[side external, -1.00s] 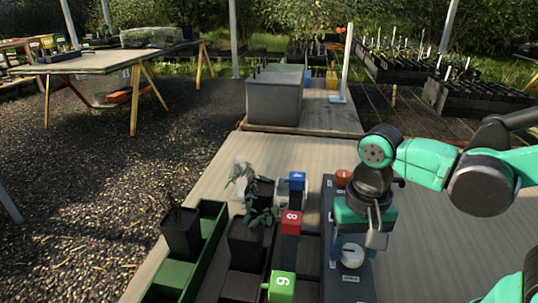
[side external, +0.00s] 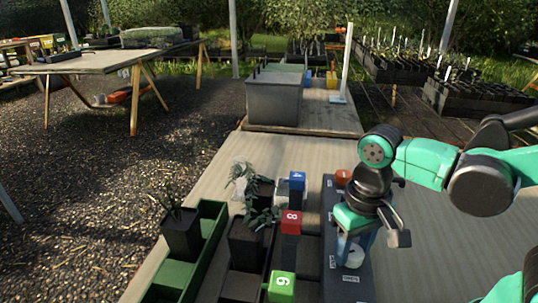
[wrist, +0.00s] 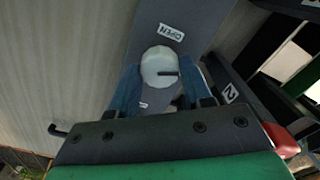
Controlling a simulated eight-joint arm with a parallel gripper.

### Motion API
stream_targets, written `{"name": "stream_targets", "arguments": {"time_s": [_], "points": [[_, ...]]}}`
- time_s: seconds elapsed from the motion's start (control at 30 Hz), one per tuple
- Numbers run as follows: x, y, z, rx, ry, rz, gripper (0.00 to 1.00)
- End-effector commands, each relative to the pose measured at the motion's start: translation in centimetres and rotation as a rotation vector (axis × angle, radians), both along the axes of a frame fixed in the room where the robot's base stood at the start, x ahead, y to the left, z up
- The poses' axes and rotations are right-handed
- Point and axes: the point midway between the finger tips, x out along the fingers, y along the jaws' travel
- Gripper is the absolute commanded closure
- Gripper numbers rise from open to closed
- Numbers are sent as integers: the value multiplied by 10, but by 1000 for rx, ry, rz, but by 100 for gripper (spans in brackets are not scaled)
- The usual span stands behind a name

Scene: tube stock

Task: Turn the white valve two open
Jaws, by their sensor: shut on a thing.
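The white valve (wrist: 160,60) is a round knob with a dark pointer line, on a dark grey panel (wrist: 185,12). In the wrist view it sits between the two blue fingers of my gripper (wrist: 160,84), one on each side. The pointer line points to the right there. A label reading OPEN (wrist: 170,32) lies just beyond the knob. In the side view my gripper (side external: 352,250) is down over the near part of the panel, shut on the knob. The fingers and gripper body hide much of the valve there.
An orange-red knob (side external: 343,177) stands at the far end of the panel. Left of the panel are a red block marked 8 (side external: 291,221), a blue block (side external: 297,181), a green block (side external: 282,286) and potted plants (side external: 181,235). The table right of the panel is clear.

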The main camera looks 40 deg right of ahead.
Motion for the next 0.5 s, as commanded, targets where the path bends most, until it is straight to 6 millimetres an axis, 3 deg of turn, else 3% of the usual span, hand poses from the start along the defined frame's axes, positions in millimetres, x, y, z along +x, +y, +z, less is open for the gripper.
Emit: {"name": "stream_targets", "arguments": {"time_s": [0.5], "points": [[0,0,0,0,1,491,100]]}}
